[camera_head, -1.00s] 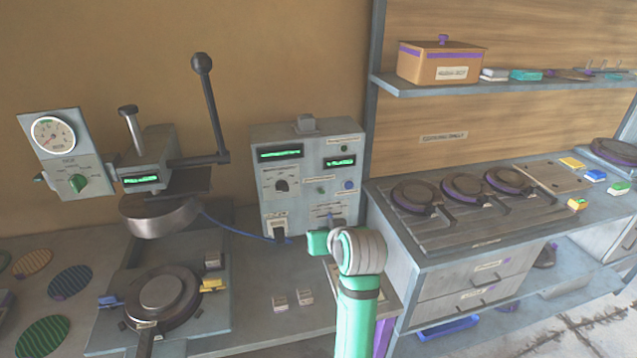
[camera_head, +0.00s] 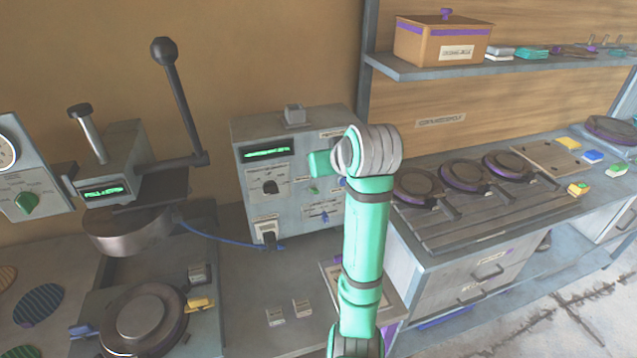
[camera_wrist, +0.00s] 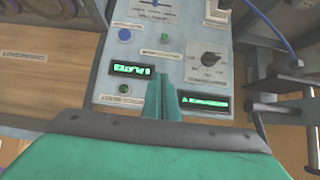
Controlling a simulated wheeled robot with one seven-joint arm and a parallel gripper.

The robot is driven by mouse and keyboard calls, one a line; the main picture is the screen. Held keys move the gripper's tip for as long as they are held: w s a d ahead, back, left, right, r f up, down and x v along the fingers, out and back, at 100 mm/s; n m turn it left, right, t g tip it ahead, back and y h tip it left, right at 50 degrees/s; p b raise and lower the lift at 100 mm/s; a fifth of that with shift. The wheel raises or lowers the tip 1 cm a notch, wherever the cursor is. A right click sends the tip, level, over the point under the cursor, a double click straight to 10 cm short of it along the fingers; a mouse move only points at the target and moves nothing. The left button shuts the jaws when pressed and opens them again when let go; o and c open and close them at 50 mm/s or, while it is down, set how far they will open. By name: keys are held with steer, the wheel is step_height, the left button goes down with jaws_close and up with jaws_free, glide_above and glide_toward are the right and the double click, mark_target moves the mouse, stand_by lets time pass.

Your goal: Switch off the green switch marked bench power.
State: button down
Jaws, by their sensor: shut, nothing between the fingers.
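The grey control box (camera_head: 240,193) stands against the wall, with its front filling much of the wrist view. A small green switch (camera_wrist: 164,38) sits on the panel between a blue button (camera_wrist: 125,35) and the black knob (camera_wrist: 210,58); it also shows in the head view (camera_head: 313,188). A round green button (camera_wrist: 124,88) sits beside a lit display. The labels are too blurred to tell which green control is marked bench power. My gripper (camera_wrist: 160,78) is shut and empty, in front of the panel near the two displays. In the head view, my gripper (camera_head: 320,163) covers the panel's right part.
A press with a long lever (camera_head: 183,105) stands to the left. A blue cable (camera_head: 215,232) runs to the box's lower left. Small blocks (camera_head: 302,307) lie on the bench in front. A counter with round plates (camera_head: 465,176) is to the right, under a shelf (camera_head: 480,66).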

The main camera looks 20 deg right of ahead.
glide_above(316, 190)
step_height(316, 190, down, 6)
steer(key=shift+s+a+f, duration=0.1)
steer(key=shift+f, duration=0.15)
steer(key=shift+s+f, duration=0.4)
steer(key=shift+f, duration=0.45)
steer(key=shift+s+f, duration=0.4)
steer(key=shift+f, duration=0.45)
steer(key=shift+f, duration=0.1)
